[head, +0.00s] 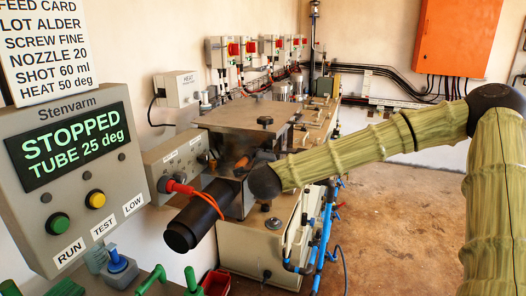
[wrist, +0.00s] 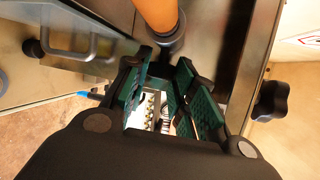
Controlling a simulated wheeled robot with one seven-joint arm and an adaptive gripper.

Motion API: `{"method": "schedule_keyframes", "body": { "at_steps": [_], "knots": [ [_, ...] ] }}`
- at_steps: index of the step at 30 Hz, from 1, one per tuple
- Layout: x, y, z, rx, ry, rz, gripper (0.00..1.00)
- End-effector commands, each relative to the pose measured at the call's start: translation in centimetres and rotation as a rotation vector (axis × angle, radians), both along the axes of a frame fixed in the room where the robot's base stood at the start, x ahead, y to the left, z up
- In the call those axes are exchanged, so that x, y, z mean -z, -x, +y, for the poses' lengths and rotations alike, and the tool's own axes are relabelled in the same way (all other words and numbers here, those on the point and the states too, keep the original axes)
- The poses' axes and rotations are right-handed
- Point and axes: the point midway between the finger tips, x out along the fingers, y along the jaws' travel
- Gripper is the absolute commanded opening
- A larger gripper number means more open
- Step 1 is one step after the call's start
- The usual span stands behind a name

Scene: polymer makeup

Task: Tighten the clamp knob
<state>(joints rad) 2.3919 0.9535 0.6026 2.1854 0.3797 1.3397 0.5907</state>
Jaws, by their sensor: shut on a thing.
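My gripper (wrist: 168,66), with green-padded fingers, is closed around the dark stem below an orange handle (wrist: 157,14) in the wrist view. The fingers and my wrist body cover much of the stem. The same orange part (head: 262,155) seems to show in the head view, by the end of my arm at the machine. A black lobed knob (wrist: 271,100) stands to the right of the fingers, apart from them. In the head view, one black knob (head: 265,121) is on the machine's top plate and another (head: 273,223) on its front. I cannot tell which is the clamp knob.
A black tube (head: 190,226) with an orange cable juts from the machine near my arm's end. A control box (head: 68,165) at left reads STOPPED, TUBE 25 deg. Blue hoses (head: 322,240) hang at the machine's right side. The floor (head: 385,225) at right is clear.

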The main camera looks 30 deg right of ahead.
Motion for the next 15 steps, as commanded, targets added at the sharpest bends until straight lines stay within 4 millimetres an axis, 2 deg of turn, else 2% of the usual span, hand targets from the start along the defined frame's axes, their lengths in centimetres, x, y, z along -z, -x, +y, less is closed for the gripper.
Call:
{"method": "schedule_keyframes", "body": {
  "at_steps": [1,15],
  "knots": [
    [-0.86,-0.05,-0.09,0.002,-0.02,0.015,0.02],
    [-0.77,-0.17,-0.17,0.001,-0.143,0.123,0.02]
  ]
}}
